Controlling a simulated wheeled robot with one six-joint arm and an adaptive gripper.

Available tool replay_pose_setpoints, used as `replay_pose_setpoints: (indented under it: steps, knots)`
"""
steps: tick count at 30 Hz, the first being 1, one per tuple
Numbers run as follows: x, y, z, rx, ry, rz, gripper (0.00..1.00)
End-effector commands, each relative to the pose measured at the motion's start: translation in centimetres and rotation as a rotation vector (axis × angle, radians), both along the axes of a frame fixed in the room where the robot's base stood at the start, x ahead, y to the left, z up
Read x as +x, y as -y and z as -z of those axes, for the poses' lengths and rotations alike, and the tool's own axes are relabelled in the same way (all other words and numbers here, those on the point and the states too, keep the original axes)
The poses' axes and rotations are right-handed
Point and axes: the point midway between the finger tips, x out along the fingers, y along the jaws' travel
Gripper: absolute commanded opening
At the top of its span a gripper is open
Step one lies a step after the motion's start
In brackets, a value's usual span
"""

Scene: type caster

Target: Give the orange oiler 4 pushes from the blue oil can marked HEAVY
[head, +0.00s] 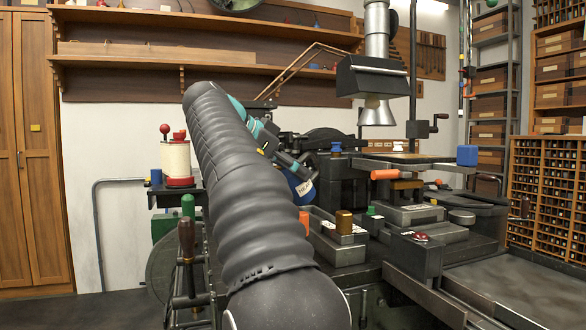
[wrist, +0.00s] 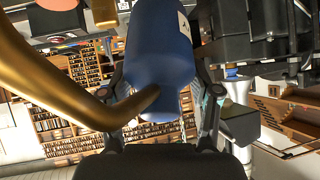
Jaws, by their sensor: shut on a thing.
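A blue oil can (head: 301,184) with a white label reading "HEA" hangs tilted in my gripper (head: 287,162) in the head view, above the machine's near left side. The wrist view shows the blue can body (wrist: 160,50) between the two fingers of my gripper (wrist: 163,92). A brass-coloured spout (wrist: 50,80) curves away to the left. A small upright orange piece (head: 304,223) stands just below the can in the head view. An orange shape (wrist: 104,12) is at the top of the wrist view. I cannot tell for certain which orange part is the oiler.
An orange horizontal cylinder (head: 384,174) and a blue block (head: 467,155) are on the machine to the right. A brass block (head: 344,222) stands beside the upright orange piece. A lamp-like hood (head: 374,78) hangs above. My arm hides much of the middle.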

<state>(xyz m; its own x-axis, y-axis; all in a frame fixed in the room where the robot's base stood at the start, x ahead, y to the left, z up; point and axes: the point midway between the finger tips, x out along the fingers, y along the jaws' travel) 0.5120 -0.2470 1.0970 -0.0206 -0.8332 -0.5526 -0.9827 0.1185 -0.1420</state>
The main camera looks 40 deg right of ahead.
Motion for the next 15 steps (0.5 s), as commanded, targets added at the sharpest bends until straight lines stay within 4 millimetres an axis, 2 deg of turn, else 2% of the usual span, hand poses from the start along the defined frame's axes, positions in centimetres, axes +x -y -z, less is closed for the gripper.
replay_pose_setpoints:
  steps: [15]
  knots:
    - [-0.1,0.1,3.5,-0.001,0.0,0.003,0.19]
